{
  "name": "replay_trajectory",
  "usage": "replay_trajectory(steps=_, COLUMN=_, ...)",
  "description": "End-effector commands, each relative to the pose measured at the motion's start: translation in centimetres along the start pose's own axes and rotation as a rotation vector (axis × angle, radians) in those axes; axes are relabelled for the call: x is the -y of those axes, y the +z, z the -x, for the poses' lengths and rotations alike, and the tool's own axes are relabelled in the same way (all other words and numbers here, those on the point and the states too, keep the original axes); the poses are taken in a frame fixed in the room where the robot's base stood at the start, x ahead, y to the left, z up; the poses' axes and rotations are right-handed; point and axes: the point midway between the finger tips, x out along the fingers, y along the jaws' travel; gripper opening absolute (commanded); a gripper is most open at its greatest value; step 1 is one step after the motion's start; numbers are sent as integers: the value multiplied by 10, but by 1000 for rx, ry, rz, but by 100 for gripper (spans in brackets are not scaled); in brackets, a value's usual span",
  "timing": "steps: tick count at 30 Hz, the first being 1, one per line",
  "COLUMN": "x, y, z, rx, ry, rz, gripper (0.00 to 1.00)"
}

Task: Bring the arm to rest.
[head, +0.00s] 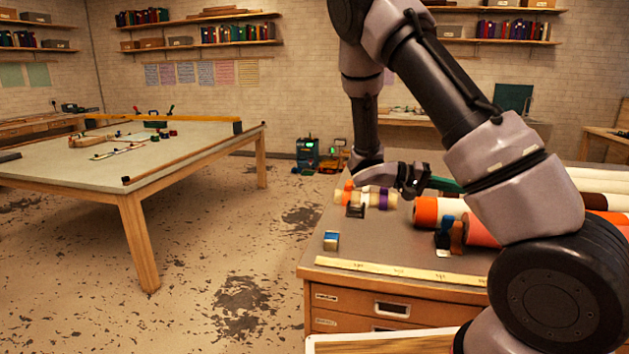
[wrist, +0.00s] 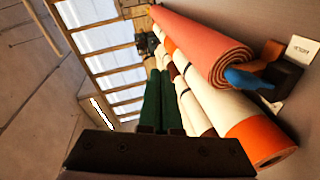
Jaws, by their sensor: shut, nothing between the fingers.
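My arm reaches in from the right of the head view and folds down over a wooden bench with a grey top (head: 318,255). My gripper (head: 452,186) is above the bench, and its green fingers point right. In the wrist view the two green fingers of my gripper (wrist: 160,76) lie side by side, shut and empty. Rolls lie to the right of the fingers there: a pink roll (wrist: 205,45) and a white roll with an orange end (wrist: 230,120). My arm hides part of the rolls in the head view.
Short rolls with a purple band (head: 383,199) and a small blue-labelled block (head: 331,240) sit on the bench. A pale measuring strip (head: 400,270) runs along its front edge. A second table (head: 195,138) stands at left, with open floor between.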

Motion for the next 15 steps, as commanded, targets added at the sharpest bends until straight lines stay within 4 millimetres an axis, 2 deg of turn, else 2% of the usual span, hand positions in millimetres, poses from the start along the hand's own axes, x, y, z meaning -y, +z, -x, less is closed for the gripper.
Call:
replay_trajectory(steps=3, x=-16, y=25, z=-5, rx=160, ry=-197, rz=20, gripper=0)
replay_trajectory(steps=7, x=-30, y=49, z=2, rx=284, ry=-422, rz=37, gripper=0)
replay_trajectory(steps=15, x=-72, y=84, z=37, rx=388, ry=-903, rz=4, gripper=0)
